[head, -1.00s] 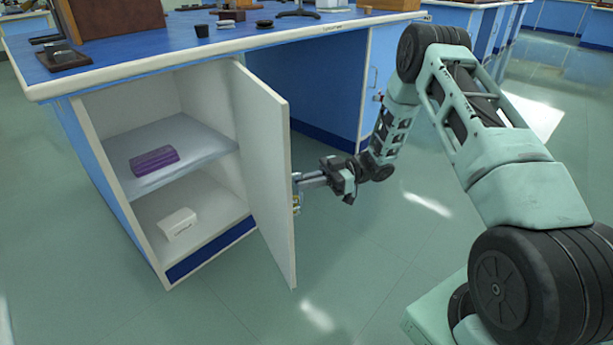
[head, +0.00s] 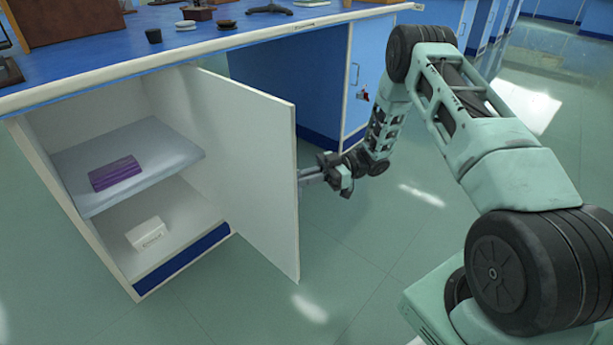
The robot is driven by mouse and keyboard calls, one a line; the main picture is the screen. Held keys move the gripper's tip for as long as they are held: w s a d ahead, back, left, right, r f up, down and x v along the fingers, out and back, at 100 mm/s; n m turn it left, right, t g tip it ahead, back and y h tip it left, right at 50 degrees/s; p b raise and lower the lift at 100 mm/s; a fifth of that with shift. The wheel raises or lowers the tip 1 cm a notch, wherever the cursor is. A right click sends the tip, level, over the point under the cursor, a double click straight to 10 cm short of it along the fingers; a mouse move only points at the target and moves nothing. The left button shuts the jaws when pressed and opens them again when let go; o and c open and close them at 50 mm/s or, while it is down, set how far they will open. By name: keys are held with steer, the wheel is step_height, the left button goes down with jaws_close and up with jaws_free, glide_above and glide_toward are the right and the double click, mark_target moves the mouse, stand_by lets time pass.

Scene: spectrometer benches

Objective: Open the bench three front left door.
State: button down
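The front left door (head: 247,165) of the bench stands open, swung out from the left cabinet, with its pale inner face towards me. The cabinet (head: 199,212) shows a shelf (head: 175,152) and a floor inside. My gripper (head: 312,177) is at the free edge of the door, on its far side. The door hides the gripper's fingertips and the handle side, so I cannot tell whether it is open or shut or touches the door.
A purple case (head: 115,173) lies on the shelf and a white box (head: 147,233) on the cabinet floor. The blue benchtop (head: 110,60) holds small dark items. A right cabinet door (head: 362,75) is shut. Floor in front is clear.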

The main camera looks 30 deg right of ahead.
steer(key=shift+w+a+r, duration=0.1)
steer(key=shift+w+r, duration=0.05)
steer(key=shift+w, duration=0.5)
steer(key=c, duration=1.5)
jaws_free()
steer(key=shift+w+a, duration=0.1)
steer(key=shift+c, duration=0.2)
steer(key=shift+s+d, duration=0.2)
steer(key=s+d+p, duration=0.2)
steer(key=d, duration=1.5)
steer(key=shift+s+p, duration=0.25)
steer(key=shift+p, duration=0.15)
